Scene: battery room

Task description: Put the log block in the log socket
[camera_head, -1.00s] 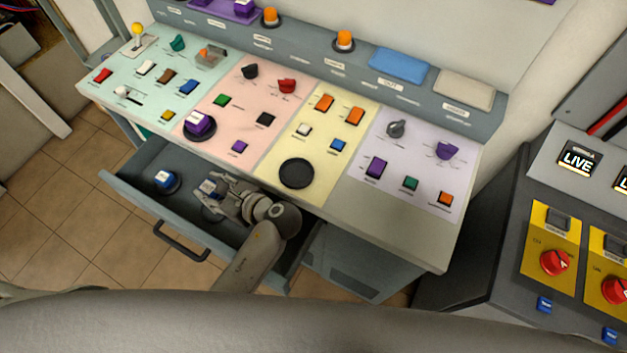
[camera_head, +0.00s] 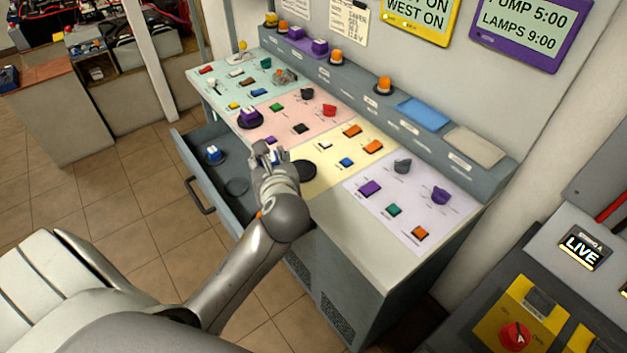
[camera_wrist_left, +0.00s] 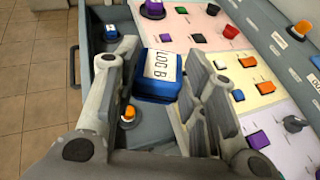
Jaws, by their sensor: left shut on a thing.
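My left gripper (camera_head: 268,155) is shut on a blue block (camera_wrist_left: 157,88) with a white top label that reads like "LOG B" in the left wrist view. In the head view the fingers mostly hide this block (camera_head: 277,156). It is held above the drawer's inner edge, beside the console top. An empty black round socket (camera_head: 304,170) lies on the yellow panel, just right of the gripper. Its label is not readable. Another black socket on the pink panel holds a purple block (camera_head: 249,114). My right gripper is not in view.
The open drawer (camera_head: 184,150) holds another blue block (camera_head: 213,154) and an empty round recess (camera_head: 236,186). Knobs and buttons, such as the red knob (camera_head: 329,110) and blue button (camera_head: 346,162), stand around the sockets. A raised ledge with orange lamps (camera_head: 384,85) runs along the back.

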